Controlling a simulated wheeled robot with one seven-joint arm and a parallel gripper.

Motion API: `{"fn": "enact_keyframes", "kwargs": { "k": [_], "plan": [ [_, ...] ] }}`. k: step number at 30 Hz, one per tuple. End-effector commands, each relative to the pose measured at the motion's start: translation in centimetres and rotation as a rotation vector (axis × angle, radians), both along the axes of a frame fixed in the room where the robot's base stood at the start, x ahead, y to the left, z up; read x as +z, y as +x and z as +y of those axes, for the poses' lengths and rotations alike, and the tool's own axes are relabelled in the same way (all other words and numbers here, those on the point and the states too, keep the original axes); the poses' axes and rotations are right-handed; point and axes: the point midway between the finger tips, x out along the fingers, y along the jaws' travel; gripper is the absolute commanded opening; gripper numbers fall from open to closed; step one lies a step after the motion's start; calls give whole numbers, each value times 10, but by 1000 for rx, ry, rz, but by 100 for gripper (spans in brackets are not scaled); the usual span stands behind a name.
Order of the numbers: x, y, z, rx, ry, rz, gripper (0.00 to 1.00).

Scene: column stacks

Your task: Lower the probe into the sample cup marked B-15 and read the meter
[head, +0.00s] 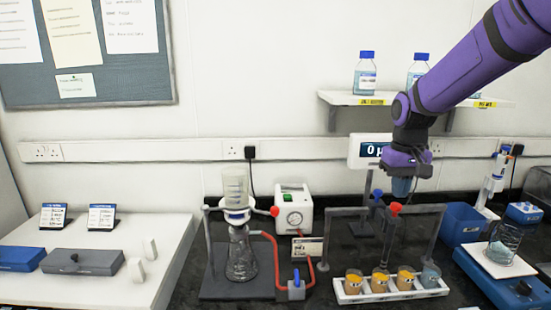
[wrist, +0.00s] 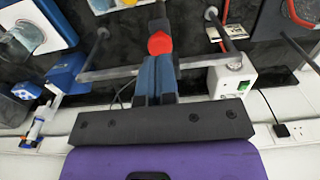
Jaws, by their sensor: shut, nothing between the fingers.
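My gripper (head: 401,194) points down with its blue fingers closed together, just above the red knob (head: 395,208) of the probe stand. In the wrist view the closed fingers (wrist: 157,62) end right by the red knob (wrist: 160,43); I cannot tell whether they touch it. A white tray (head: 392,296) holds several sample cups, three with orange contents (head: 380,281) and one greyish-blue (head: 430,275). Their labels are too small to read, so I cannot tell which is B-15. The meter (head: 370,150) shows a 0, its unit partly hidden by my arm.
A filter flask (head: 241,258) with red tubing and a white pump box (head: 293,210) stand left of the stand. A shelf (head: 340,98) with bottles is behind my arm.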

Motion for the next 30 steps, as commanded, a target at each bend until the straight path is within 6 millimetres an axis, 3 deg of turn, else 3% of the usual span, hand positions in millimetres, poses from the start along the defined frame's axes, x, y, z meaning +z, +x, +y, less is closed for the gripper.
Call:
{"fn": "enact_keyframes", "kwargs": {
  "k": [30],
  "plan": [
    [-27,0,0,0,0,0,0]
  ]
}}
